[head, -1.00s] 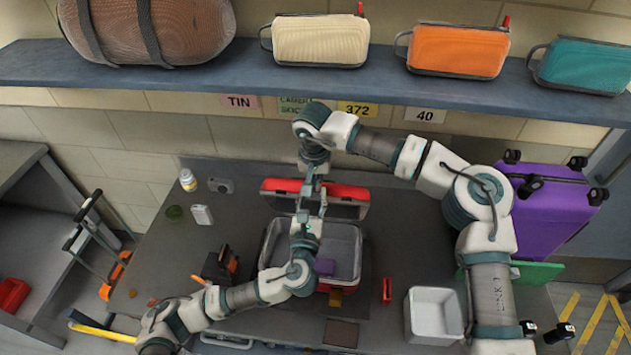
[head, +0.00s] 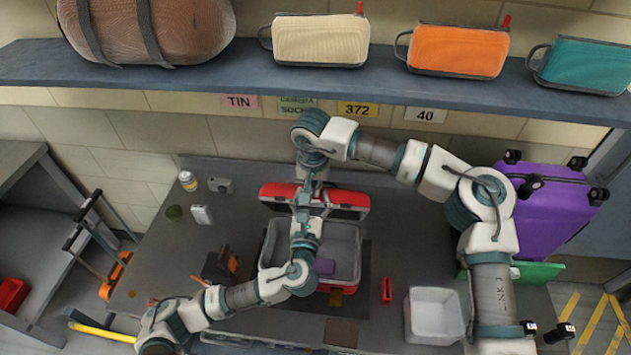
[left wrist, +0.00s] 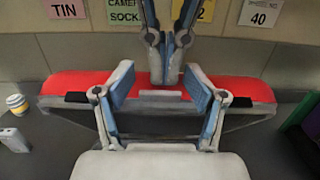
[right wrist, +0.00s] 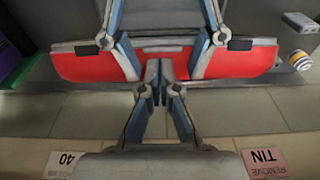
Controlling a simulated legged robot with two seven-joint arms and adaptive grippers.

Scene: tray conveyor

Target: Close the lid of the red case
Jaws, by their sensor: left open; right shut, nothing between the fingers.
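The red case (head: 350,287) stands on the table with its lid (head: 345,197) raised at the back. In the right wrist view the lid (right wrist: 90,65) spans both sides of the fingers. My arms hide the middle of the lid; I cannot tell whether either gripper touches it.
A white bin (head: 433,315) and a small red object (head: 387,290) stand right of the case. A dark holder (head: 218,265) is at its left. A purple suitcase (head: 550,210) is at the far right. The shelf (head: 230,70) with bags runs above the back.

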